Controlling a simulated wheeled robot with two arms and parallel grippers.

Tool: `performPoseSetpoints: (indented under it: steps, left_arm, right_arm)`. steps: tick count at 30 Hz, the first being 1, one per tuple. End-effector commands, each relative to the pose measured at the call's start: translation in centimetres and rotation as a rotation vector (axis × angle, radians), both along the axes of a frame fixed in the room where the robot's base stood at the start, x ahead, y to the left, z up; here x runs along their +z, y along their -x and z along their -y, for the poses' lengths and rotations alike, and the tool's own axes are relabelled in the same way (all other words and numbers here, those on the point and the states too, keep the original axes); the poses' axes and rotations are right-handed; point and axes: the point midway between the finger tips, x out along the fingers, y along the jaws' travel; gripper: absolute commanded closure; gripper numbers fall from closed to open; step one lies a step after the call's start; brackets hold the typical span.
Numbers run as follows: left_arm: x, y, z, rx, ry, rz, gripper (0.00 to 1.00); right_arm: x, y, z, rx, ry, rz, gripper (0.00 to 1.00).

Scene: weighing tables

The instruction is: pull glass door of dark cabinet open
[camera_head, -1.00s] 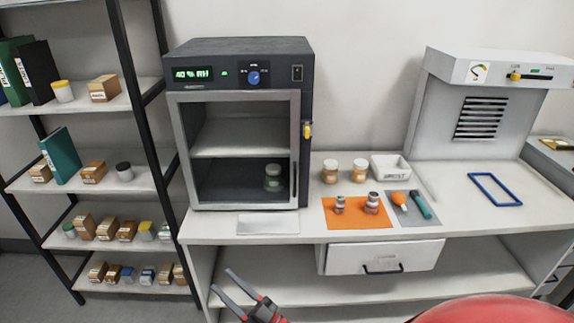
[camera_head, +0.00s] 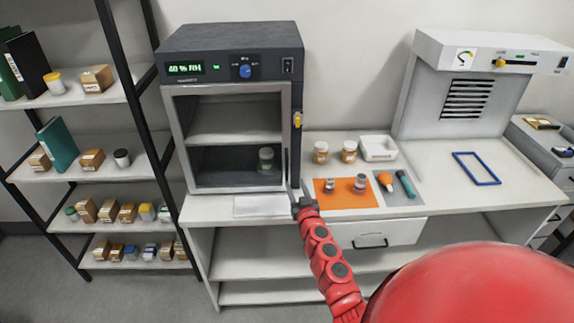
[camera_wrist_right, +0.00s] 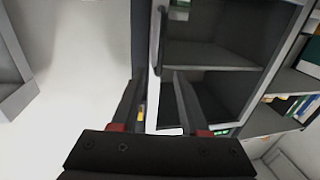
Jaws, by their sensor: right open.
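The dark cabinet (camera_head: 232,38) stands on the bench with its framed glass door (camera_head: 222,190) appearing shut. A dark vertical handle (camera_head: 288,160) runs along the door's right edge; it also shows in the right wrist view (camera_wrist_right: 157,42). A jar (camera_head: 266,158) is visible through the glass. My right gripper (camera_head: 298,190) is open, near the lower right corner of the door, around the handle's lower end in the picture. In the right wrist view its fingers (camera_wrist_right: 155,95) point toward the handle with nothing seen between them. My left gripper is not in view.
A yellow knob (camera_head: 297,120) sits on the cabinet's right side. A white sheet (camera_head: 263,206) lies before the door. A shelf rack (camera_head: 130,180) stands left.

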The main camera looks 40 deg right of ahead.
Motion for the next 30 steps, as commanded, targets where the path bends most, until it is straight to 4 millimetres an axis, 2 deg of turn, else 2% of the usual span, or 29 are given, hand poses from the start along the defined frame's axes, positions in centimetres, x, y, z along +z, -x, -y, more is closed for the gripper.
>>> performPoseSetpoints:
  steps: [3, 15, 22, 30]
  left_arm:
    - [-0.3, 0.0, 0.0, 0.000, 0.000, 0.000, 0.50]
    - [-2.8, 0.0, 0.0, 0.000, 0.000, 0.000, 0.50]
    - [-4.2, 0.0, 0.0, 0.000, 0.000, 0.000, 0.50]
    - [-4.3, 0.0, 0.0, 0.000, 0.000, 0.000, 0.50]
  right_arm:
    - [0.1, -2.0, 0.9, -0.003, -0.002, 0.004, 0.56]
    - [-0.1, -8.1, 3.0, 0.001, 0.000, 0.004, 0.56]
    - [-0.1, -10.2, 3.7, 0.002, -0.002, 0.004, 0.56]
    - [-0.1, -10.6, 3.8, 0.004, 0.001, 0.000, 0.56]
